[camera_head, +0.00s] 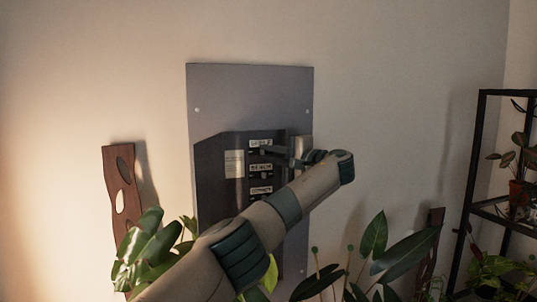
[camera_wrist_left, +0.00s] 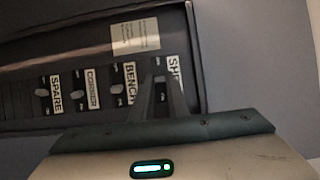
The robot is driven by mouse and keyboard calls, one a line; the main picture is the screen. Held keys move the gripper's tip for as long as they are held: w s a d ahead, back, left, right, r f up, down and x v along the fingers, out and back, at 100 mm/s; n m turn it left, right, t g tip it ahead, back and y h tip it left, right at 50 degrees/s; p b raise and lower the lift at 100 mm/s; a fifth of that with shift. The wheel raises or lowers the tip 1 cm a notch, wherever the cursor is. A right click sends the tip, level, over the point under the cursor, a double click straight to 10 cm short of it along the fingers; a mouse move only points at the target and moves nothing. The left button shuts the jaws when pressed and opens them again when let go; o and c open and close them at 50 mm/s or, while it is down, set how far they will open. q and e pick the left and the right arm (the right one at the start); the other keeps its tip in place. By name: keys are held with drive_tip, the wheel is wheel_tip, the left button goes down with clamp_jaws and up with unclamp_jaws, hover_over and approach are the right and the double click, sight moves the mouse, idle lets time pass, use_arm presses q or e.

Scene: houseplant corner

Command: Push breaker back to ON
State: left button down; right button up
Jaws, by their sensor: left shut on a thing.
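The breaker panel (camera_head: 205,195) is a dark box on a grey backing plate on the wall. In the left wrist view its row of switches has labels reading SPARE (camera_wrist_left: 56,102), CORNER (camera_wrist_left: 91,88), BENCH (camera_wrist_left: 130,76) and one partly hidden label starting SH (camera_wrist_left: 174,68). My left gripper (camera_head: 268,151) reaches the upper part of the panel from the right. In the left wrist view its two narrow fingers (camera_wrist_left: 160,85) are closed around the small toggle at the SH label. The fingers partly hide that toggle, and its exact position is unclear. My right gripper is out of view.
Leafy plants (camera_head: 147,245) stand below the panel at left, with more leaves (camera_head: 375,240) at lower right. A wavy wooden piece (camera_head: 118,190) leans on the wall at left. A black shelf (camera_head: 474,180) with potted plants stands at far right. A pale notice (camera_wrist_left: 135,37) is inside the panel.

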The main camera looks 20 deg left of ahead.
use_arm(q)
drive_tip(key=shift+f, duration=0.2)
drive_tip(key=c, duration=1.7)
unclamp_jaws()
drive_tip(key=shift+d+r, duration=0.1)
drive_tip(key=shift+d, duration=0.1)
drive_tip(key=shift+s+d+b, duration=0.35)
drive_tip(key=shift+d+b, duration=0.2)
drive_tip(key=shift+b, duration=0.05)
drive_tip(key=shift+b+v, duration=3.9)
drive_tip(key=shift+v, duration=4.05)
